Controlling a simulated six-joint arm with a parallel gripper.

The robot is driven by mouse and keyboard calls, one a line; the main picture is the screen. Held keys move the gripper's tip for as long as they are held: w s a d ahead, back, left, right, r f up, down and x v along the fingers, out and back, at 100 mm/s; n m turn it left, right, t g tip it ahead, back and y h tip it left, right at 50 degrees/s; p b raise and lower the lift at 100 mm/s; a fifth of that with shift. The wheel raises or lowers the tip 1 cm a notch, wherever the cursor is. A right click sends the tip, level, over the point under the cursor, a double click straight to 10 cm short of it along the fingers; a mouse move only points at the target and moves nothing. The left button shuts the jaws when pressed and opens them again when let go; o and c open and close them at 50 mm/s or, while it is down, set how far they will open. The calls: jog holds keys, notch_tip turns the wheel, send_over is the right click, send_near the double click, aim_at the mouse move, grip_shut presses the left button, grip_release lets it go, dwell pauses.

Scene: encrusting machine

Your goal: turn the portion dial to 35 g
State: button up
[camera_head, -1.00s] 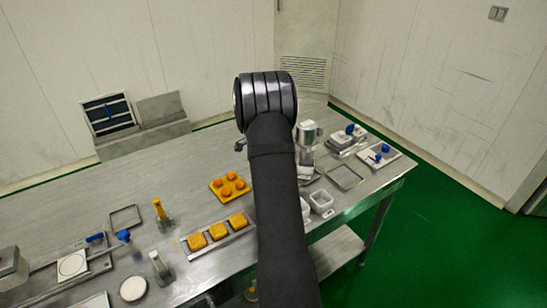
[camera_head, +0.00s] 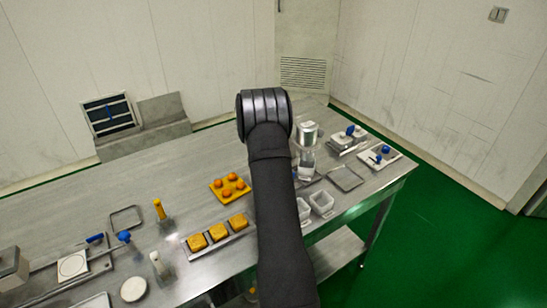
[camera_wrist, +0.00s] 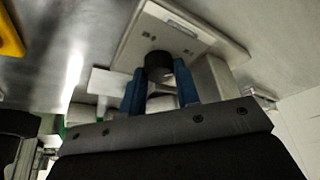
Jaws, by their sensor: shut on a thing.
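The portion dial (camera_wrist: 158,62) is a dark round knob on a pale panel (camera_wrist: 205,38) in the wrist view. My gripper (camera_wrist: 160,82) has its two blue fingers on either side of the knob and is shut on it. The dial's scale and pointer cannot be read. In the head view my own arm hides the gripper and the dial. A metal cylinder (camera_head: 308,131) on the machine shows just right of my arm.
The steel table (camera_head: 100,193) holds an orange tray (camera_head: 217,198) with round pieces and a rail with square yellow pieces (camera_head: 218,232) left of my arm. White tubs (camera_head: 321,203) and an empty frame (camera_head: 345,178) lie to the right.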

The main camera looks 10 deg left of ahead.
dwell(0.5)
jog(key=o, duration=1)
jog(key=shift+c, duration=0.2)
jog(key=v, duration=1.7)
jog(key=shift+r, duration=0.25)
jog(key=x, duration=1.7)
jog(key=shift+f, duration=0.3)
jog(key=shift+r, duration=0.1)
